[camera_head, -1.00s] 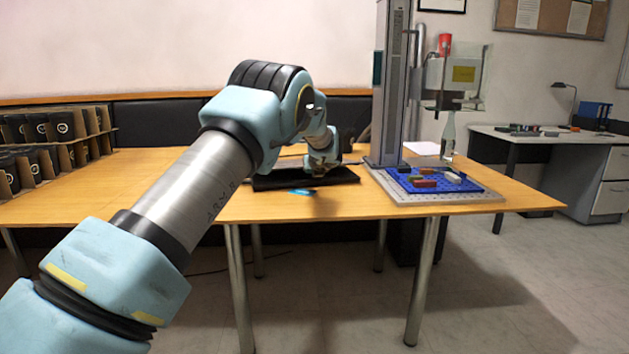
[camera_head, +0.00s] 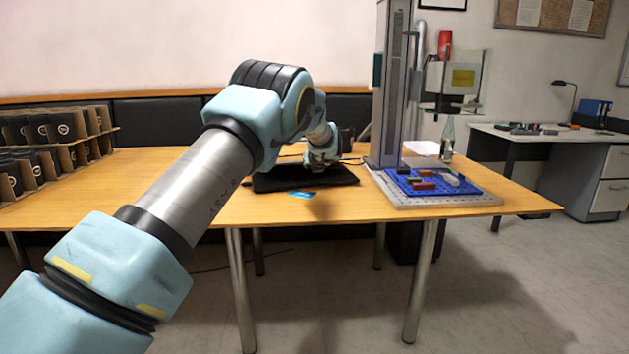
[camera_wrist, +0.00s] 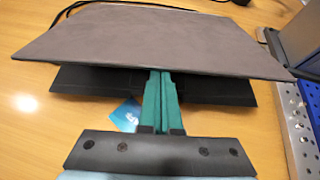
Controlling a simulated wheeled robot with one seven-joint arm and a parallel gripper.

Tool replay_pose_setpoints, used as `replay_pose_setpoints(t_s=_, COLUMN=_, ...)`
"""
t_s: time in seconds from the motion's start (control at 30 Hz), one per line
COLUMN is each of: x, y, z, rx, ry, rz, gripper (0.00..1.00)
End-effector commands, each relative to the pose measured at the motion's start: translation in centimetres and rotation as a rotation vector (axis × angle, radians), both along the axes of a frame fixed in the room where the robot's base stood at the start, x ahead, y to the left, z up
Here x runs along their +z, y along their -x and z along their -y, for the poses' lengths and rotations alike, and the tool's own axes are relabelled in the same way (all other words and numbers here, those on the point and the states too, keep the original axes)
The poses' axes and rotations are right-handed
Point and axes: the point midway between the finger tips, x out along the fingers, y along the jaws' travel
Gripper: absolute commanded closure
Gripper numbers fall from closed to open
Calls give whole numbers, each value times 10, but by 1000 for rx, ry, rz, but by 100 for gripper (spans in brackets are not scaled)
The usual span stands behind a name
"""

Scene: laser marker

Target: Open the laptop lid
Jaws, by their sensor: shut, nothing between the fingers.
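The laptop (camera_head: 300,181) lies dark on the wooden table in the head view, partly behind my arm. In the wrist view its grey-brown lid (camera_wrist: 160,40) is tilted up off the black base (camera_wrist: 85,80), with a gap along the near edge. My gripper (camera_wrist: 160,76) has green fingers pressed together with nothing between them. The fingertips reach the middle of the lid's near edge, and the tips seem to pass under it. Whether they touch the lid is unclear. My fingers are hidden in the head view.
A blue card (camera_head: 302,194) lies on the table just in front of the laptop. The laser marker (camera_head: 390,85) and its perforated plate with a blue board (camera_head: 440,187) stand close on the right. Boxes (camera_head: 50,140) stand at the left.

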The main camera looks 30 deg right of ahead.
Motion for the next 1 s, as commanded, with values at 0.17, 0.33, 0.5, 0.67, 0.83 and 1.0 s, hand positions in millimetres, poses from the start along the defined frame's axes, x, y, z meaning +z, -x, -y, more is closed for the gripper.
replay_pose_setpoints(t_s=0.17, x=8, y=-3, z=0, rx=1, ry=0, rz=2, gripper=100)
replay_pose_setpoints(t_s=0.33, x=13, y=-4, z=0, rx=2, ry=0, rz=2, gripper=100)
replay_pose_setpoints(t_s=0.5, x=18, y=-6, z=0, rx=1, ry=0, rz=3, gripper=100)
replay_pose_setpoints(t_s=0.67, x=23, y=-7, z=1, rx=1, ry=0, rz=3, gripper=100)
replay_pose_setpoints(t_s=0.83, x=27, y=-8, z=1, rx=2, ry=0, rz=2, gripper=100)
replay_pose_setpoints(t_s=1.0, x=30, y=-10, z=1, rx=2, ry=0, rz=2, gripper=100)
